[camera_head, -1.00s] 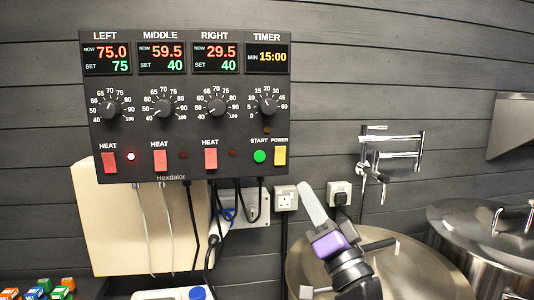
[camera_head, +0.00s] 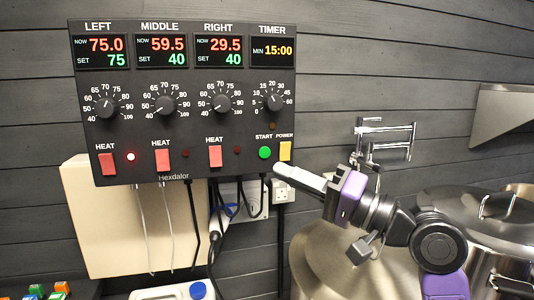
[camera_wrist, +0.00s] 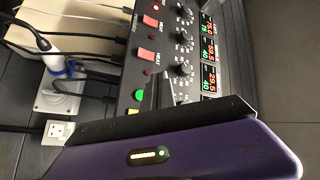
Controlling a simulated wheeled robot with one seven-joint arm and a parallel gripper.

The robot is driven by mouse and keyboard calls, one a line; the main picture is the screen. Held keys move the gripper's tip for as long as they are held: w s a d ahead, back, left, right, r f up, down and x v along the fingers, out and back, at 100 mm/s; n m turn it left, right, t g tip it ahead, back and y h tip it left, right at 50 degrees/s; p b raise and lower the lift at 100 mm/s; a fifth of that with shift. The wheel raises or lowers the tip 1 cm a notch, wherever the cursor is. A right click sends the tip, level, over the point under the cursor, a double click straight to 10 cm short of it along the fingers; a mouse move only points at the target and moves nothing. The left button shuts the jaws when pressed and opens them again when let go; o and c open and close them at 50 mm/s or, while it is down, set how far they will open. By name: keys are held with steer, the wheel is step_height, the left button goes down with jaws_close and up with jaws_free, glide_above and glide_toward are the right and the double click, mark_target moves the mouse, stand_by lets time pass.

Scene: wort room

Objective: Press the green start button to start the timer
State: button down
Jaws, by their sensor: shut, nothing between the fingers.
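The green start button (camera_head: 265,153) is on the lower right of the black control panel (camera_head: 205,125), under the label START. It also shows in the wrist view (camera_wrist: 139,95), close to my finger. The timer display (camera_head: 273,51) reads 15:00 in yellow. My gripper (camera_head: 278,169) is shut and empty. Its pale fingertip is a little below and to the right of the button in the head view and covers no part of it. I cannot tell how far it stands from the panel face.
The yellow power switch (camera_head: 285,151) is right beside the start button. Three red heat switches (camera_head: 215,156) lie to the left; the leftmost has a lit lamp. Cables hang under the panel by a socket (camera_head: 284,190). A metal kettle (camera_head: 335,262) and wall tap (camera_head: 385,140) are at the right.

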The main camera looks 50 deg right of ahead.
steer(key=shift+w, duration=0.1)
steer(key=shift+w+d, duration=0.8)
steer(key=shift+w, duration=0.4)
steer(key=shift+w+d, duration=0.8)
steer(key=shift+w, duration=0.4)
steer(key=shift+w+d, duration=0.8)
steer(key=shift+w, duration=0.4)
steer(key=shift+w+d, duration=0.25)
steer(key=shift+w, duration=0.1)
steer(key=shift+w+d, duration=0.2)
steer(key=shift+w, duration=0.1)
stand_by(0.6)
steer(key=shift+s+a, duration=0.4)
steer(key=shift+s, duration=0.25)
steer(key=shift+s+a, duration=0.7)
steer(key=shift+s, duration=0.35)
steer(key=shift+s+a, duration=0.7)
steer(key=shift+s, duration=0.35)
